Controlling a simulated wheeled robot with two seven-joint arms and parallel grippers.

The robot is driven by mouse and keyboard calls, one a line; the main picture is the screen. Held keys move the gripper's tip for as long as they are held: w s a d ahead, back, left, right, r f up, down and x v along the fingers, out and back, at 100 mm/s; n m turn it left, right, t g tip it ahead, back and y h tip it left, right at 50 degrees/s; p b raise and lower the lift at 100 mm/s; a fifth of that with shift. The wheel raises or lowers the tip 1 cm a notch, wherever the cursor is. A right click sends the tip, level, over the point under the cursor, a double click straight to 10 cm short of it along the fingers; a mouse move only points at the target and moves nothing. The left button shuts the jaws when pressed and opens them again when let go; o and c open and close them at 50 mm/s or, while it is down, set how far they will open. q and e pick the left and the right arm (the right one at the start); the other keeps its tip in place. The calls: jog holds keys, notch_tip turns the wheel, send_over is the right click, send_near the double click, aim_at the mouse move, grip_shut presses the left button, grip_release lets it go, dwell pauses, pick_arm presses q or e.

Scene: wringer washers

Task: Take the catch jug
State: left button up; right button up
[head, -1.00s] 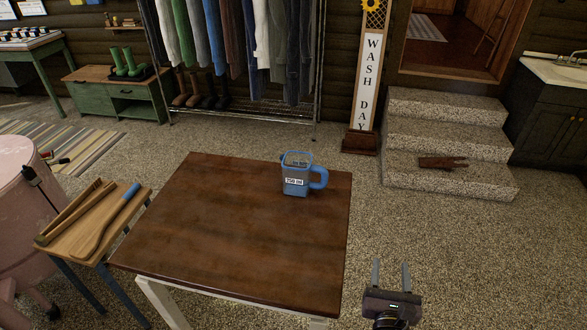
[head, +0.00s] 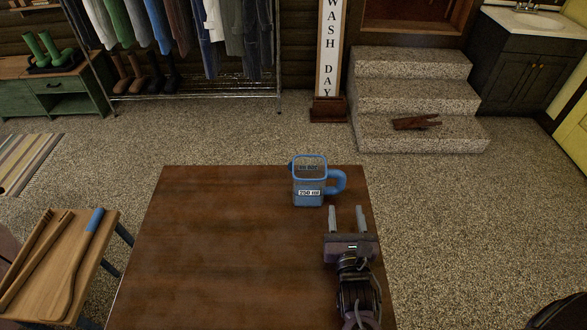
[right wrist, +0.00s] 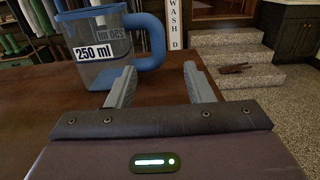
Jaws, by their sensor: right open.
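The catch jug (head: 309,183) is a clear, blue-tinted jug with a blue rim, a blue handle on its right side and a "250 ml" label. It stands upright near the far right part of the brown wooden table (head: 220,250). In the right wrist view the jug (right wrist: 98,50) is ahead and to the left, with its handle in front of the left finger. My right gripper (head: 347,220) is open and empty over the table, on the near side of the jug's handle, its fingers pointing away toward the far edge. I see no contact with the jug. My left gripper is not in view.
A smaller wooden stand (head: 85,265) with wooden tongs and a blue-handled paddle is at the left. Stone steps (head: 415,95), a "WASH DAY" sign (head: 329,55) and a clothes rack are beyond. The rest of the tabletop is clear.

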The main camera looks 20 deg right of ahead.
aim_at(342, 188)
jog(key=shift+w+a, duration=0.15)
jog(key=shift+w, duration=0.2)
jog(key=shift+w+r, duration=0.1)
jog(key=shift+w, duration=0.2)
jog(key=p+x, duration=0.1)
jog(key=x, duration=0.5)
jog(key=shift+d, duration=0.25)
jog(key=shift+w+d, duration=0.15)
jog(key=shift+w, duration=0.3)
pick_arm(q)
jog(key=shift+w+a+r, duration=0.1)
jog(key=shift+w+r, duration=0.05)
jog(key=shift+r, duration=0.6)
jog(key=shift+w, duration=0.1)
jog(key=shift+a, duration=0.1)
pick_arm(e)
grip_shut()
